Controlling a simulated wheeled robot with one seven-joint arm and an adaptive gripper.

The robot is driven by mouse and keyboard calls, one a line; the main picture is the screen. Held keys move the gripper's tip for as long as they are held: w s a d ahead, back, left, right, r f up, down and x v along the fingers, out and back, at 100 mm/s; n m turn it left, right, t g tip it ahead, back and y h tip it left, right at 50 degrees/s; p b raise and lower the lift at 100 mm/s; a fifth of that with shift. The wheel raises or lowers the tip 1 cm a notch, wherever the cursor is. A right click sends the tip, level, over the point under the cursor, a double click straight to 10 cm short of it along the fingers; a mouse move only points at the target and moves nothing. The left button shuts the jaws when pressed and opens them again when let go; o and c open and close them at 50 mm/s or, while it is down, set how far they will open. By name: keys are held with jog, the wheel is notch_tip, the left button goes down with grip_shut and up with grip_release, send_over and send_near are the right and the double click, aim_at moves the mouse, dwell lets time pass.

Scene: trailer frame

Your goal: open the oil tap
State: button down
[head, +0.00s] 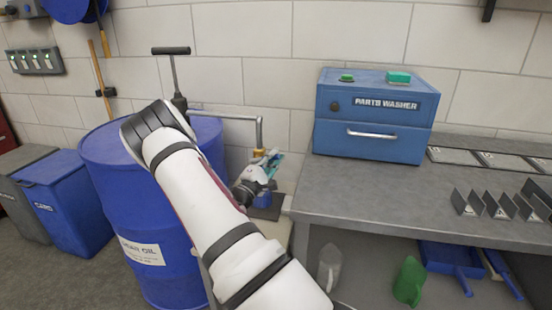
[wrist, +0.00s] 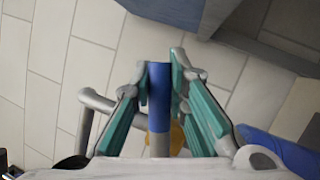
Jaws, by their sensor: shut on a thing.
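The oil tap (head: 258,152) is a brass fitting at the end of a grey pipe that runs from the pump on the blue gear oil drum (head: 145,205). In the wrist view the tap's blue handle (wrist: 160,88) stands between the teal fingers, with a grey stem below it and a bit of brass (wrist: 177,137) behind. My gripper (wrist: 160,68) is shut on the blue handle, one finger on each side. In the head view my gripper (head: 268,165) is at the tap, small and partly hidden by my own arm. The tap's outlet is not clear.
A workbench (head: 370,195) with a blue parts washer (head: 375,115) stands to the right of the tap. A green jug (head: 409,281) and a clear jug (head: 329,267) sit below it. A blue bin (head: 65,205) stands left of the drum.

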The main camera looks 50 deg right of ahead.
jog(key=n+t+p, duration=0.1)
jog(key=n, duration=0.1)
jog(key=r+n+t+p, duration=0.1)
jog(key=n, duration=0.1)
jog(key=w+r+n+t+p, duration=0.1)
jog(key=n+p, duration=0.1)
jog(key=shift+a+r+h, duration=0.25)
jog(key=shift+a+h, duration=0.05)
jog(key=shift+h, duration=0.1)
jog(key=n, duration=0.1)
jog(key=n+t+p, duration=0.1)
jog(key=w+n+t+p, duration=0.1)
jog(key=shift+a+r+n, duration=0.2)
jog(key=shift+r+n, duration=0.1)
jog(key=shift+r, duration=0.1)
jog(key=shift+w+a+r+n+t+y+p, duration=0.15)
jog(key=shift+w+n+t+y+p, duration=0.2)
jog(key=shift+n+t+p, duration=0.6)
jog(key=shift+n+g+b, duration=0.25)
jog(key=shift+n+b, duration=0.05)
jog(key=shift+n, duration=0.05)
jog(key=c, duration=1.5)
grip_release()
jog(key=shift+c, duration=0.2)
jog(key=shift+a, duration=0.1)
jog(key=v, duration=1.1)
jog(key=shift+a+f, duration=0.25)
jog(key=shift+a, duration=0.05)
